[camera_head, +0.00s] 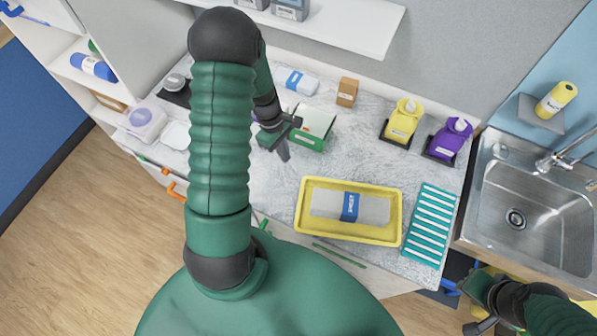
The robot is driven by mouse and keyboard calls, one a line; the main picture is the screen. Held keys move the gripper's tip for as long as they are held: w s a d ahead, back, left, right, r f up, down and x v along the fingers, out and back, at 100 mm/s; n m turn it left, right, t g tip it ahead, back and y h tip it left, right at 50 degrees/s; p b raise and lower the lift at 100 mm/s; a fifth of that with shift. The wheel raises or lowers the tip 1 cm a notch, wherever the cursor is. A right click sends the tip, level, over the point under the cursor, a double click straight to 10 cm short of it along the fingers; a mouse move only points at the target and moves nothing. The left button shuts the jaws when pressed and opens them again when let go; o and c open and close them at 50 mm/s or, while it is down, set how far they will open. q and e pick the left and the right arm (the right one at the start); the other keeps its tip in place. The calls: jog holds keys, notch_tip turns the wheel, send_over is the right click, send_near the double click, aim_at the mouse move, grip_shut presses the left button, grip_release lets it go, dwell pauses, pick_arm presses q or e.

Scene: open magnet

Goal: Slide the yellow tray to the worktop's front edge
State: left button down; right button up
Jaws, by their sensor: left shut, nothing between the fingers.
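The yellow tray (301,210) lies on the marble worktop (365,160) near its front edge, with a grey pack with a blue band (350,207) in it. My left gripper (285,153) is above the worktop, behind and left of the tray and apart from it, next to a green box. It is shut and empty. My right gripper (473,308) is low at the right, in front of the sink cabinet and away from the tray. Its fingers are too unclear to judge.
A teal ribbed mat (431,225) lies right of the tray. Yellow (402,123) and purple (449,140) bottles stand behind it. The green box (313,128) and a small brown box (347,92) stand at the back. A steel sink (530,195) is at the right.

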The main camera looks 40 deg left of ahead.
aim_at(301, 179)
pick_arm(q)
jog(key=p+x, duration=0.1)
jog(key=x, duration=0.5)
jog(key=shift+w+a, duration=0.1)
jog(key=shift+a, duration=0.1)
jog(key=d, duration=0.1)
jog(key=d+p, duration=0.2)
jog(key=d, duration=0.1)
jog(key=shift+w+f, duration=0.1)
jog(key=shift+f, duration=0.2)
jog(key=shift+d, duration=0.3)
jog(key=shift+w+d+f, duration=0.15)
jog(key=shift+w+d, duration=0.05)
jog(key=shift+a, duration=0.15)
